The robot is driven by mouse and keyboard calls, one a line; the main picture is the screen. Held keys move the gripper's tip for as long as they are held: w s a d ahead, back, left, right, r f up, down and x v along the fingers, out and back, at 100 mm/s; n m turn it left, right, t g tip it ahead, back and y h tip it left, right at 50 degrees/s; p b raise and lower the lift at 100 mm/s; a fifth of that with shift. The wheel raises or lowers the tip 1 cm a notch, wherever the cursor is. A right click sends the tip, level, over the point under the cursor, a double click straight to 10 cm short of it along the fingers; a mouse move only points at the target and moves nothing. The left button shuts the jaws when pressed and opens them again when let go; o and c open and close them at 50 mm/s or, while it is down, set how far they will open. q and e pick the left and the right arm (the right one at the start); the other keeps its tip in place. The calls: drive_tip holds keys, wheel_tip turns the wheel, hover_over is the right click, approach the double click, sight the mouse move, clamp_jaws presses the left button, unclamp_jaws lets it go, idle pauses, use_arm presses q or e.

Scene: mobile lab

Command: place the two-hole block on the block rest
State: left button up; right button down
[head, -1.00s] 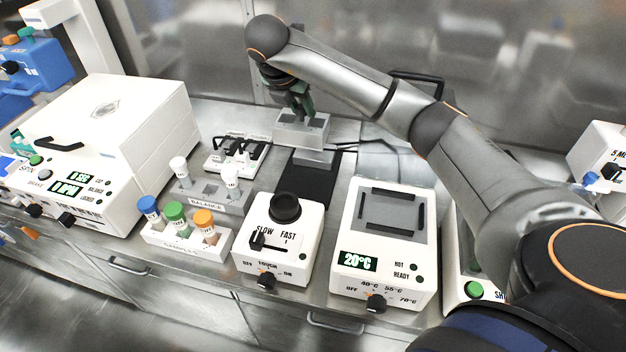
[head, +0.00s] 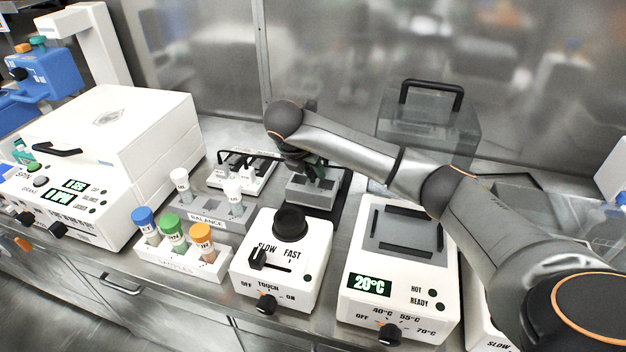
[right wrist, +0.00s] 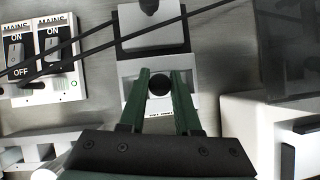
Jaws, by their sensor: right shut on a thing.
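The two-hole block is a grey metal block (head: 311,190) at the middle of the counter. My right gripper (head: 312,170) is shut on it from above. The block rest is not clearly told apart; the block and arm cover that spot. I cannot tell whether the block touches what is below. My left gripper is not in view.
A mains switch unit (head: 243,178) and balance rack (head: 214,207) stand left of the block. A mixer with a black cup (head: 275,262) and a heater (head: 400,270) stand in front. A clear box with a black handle (head: 432,88) is behind right.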

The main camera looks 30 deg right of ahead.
wheel_tip(320, 180, down, 3)
drive_tip(key=shift+r, duration=0.1)
drive_tip(key=c, duration=0.6)
unclamp_jaws()
drive_tip(key=p+v, duration=0.1)
drive_tip(key=v, duration=1.1)
